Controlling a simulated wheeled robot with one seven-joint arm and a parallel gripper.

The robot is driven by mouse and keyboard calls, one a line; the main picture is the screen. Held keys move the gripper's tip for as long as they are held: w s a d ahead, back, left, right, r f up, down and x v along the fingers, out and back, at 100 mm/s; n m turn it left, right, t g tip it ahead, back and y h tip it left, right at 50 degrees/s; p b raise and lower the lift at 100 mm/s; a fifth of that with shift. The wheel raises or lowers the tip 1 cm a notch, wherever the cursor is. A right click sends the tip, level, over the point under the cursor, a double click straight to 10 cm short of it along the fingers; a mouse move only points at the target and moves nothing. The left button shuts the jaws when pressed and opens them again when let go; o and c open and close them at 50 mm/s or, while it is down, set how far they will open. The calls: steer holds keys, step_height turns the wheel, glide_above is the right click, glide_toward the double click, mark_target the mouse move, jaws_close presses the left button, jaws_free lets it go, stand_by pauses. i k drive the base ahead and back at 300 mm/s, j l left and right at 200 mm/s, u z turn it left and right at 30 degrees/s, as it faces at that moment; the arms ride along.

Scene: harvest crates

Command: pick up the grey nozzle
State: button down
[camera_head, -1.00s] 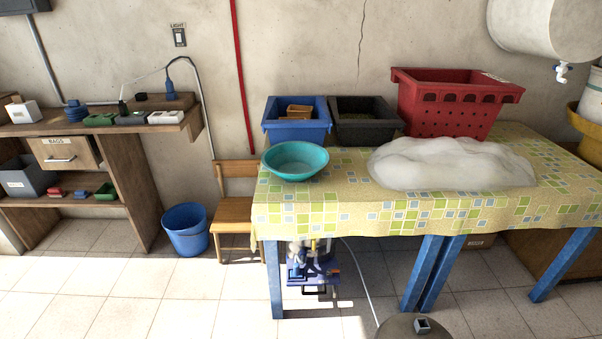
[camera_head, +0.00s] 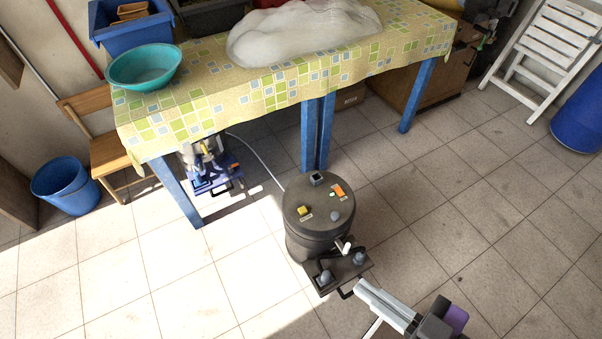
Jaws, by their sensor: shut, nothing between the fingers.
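I cannot tell for certain which thing is the grey nozzle. A small rounded grey piece (camera_head: 335,216) lies on the dark drum's top (camera_head: 318,222), towards its front right. Two other grey, knob-like pieces stand on the black tray at the drum's foot, one at its left end (camera_head: 325,277) and one at its right end (camera_head: 358,258). A dark, open, square grey piece (camera_head: 317,179) sits at the back of the drum top.
A yellow piece (camera_head: 303,210) and an orange piece (camera_head: 338,190) share the drum top. A white handle (camera_head: 344,246) juts out in front.

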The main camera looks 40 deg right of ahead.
mark_target(326, 277)
steer(key=k+l, duration=0.2)
steer(key=k, duration=0.2)
steer(key=k+l, duration=0.25)
steer(key=k, duration=0.15)
steer(key=k+l, duration=0.2)
steer(key=k, duration=0.2)
